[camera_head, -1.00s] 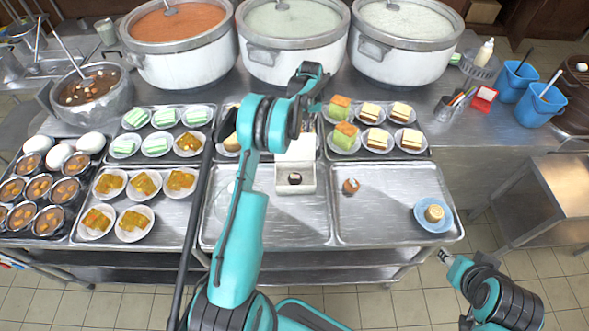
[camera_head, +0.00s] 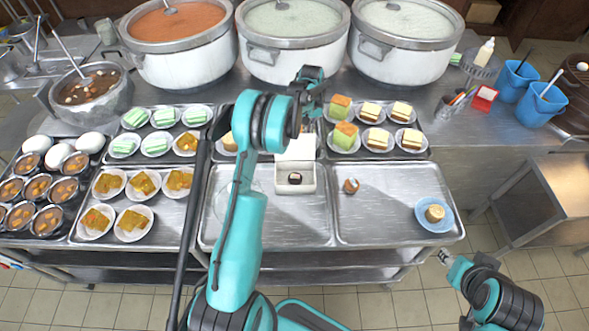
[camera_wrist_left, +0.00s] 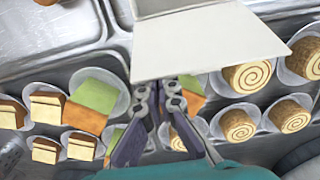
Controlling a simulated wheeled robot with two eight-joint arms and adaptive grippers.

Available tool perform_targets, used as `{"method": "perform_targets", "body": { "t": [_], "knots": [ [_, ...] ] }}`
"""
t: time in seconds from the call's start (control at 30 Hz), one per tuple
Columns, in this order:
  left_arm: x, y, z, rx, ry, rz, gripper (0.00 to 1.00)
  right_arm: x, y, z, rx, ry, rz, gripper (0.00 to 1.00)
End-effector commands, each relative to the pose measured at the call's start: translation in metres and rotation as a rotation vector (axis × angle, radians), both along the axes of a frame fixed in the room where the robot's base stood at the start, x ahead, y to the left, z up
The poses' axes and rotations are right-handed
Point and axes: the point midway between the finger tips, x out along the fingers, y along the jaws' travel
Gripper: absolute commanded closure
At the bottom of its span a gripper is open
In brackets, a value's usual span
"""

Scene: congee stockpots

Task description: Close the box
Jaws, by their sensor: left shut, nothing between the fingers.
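The small white box (camera_head: 295,178) stands on the middle steel tray, with a round dark item (camera_head: 295,178) inside. Its lid (camera_head: 296,149) is open and stands up at the back. In the left wrist view the lid is a broad white panel (camera_wrist_left: 208,42). My left gripper (camera_head: 311,88) is behind and above the lid, on its far side. In the left wrist view its fingers (camera_wrist_left: 160,92) are shut and empty, close to the lid's edge; I cannot tell if they touch it. My right gripper (camera_head: 444,257) hangs beyond the table's front right, away from the box.
Plates of cakes (camera_head: 376,138) stand behind the box on the right, near my left gripper. A small brown piece (camera_head: 351,185) lies right of the box. A blue plate (camera_head: 434,215) holds a roll. Large stockpots (camera_head: 292,62) line the back. The tray's front is clear.

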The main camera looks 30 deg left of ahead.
Motion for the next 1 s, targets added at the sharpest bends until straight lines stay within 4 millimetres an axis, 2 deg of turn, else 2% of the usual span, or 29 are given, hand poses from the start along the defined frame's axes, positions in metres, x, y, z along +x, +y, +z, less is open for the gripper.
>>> {"method": "perform_targets", "body": {
  "t": [1.0],
  "knots": [
    [-0.026, -0.016, 0.000, 0.000, 0.000, -0.001, 1.00, 0.000, 0.000, -0.007, 0.000, 0.000, 0.000, 0.60]
  ]
}}
